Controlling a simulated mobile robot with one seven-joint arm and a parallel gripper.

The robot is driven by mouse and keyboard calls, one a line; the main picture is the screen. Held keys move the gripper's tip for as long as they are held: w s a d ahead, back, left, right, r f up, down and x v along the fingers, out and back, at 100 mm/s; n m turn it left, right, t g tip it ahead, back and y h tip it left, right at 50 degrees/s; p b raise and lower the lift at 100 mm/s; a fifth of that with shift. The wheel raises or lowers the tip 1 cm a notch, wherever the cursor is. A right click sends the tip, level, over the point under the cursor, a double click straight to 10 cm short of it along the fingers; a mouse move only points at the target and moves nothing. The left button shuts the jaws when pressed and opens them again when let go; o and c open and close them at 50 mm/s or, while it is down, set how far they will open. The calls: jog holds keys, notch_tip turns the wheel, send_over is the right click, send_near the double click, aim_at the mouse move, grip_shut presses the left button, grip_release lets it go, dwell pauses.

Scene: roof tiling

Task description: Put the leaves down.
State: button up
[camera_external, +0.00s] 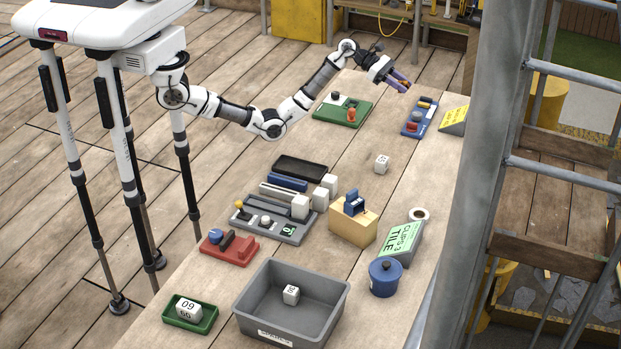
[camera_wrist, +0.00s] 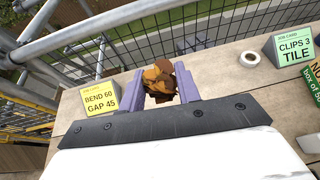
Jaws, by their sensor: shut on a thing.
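A clump of brown and orange leaves (camera_wrist: 158,80) sits between the two purple fingers of my gripper (camera_wrist: 160,88) in the wrist view. My gripper is shut on the leaves. In the outside view my gripper (camera_external: 398,82) is raised above the far end of the long wooden table (camera_external: 350,155), with the arm stretched out to the right. The leaves are too small there to make out clearly.
A yellow job card (camera_external: 454,120) stands at the far right edge. A grey bin (camera_external: 334,318) holding a white cube (camera_external: 291,295) is at the near end. Railings rise beyond the table.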

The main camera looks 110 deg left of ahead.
jog(key=d+r+h, duration=0.1)
jog(key=d+r, duration=0.5)
jog(key=m+g+h, duration=0.1)
jog(key=m+h, duration=0.2)
send_over(365, 190)
notch_tip(365, 190, down, 9)
jog(key=shift+m, duration=0.3)
notch_tip(365, 190, down, 15)
jog(key=shift+d+f+p, duration=0.1)
jog(key=shift+f+p, duration=0.05)
jog(key=shift+p, duration=0.9)
jog(key=shift+f+p, duration=0.4)
jog(key=shift+f, duration=2)
jog(key=shift+f, duration=0.1)
jog(key=shift+f, duration=0.15)
jog(key=o, duration=0.9)
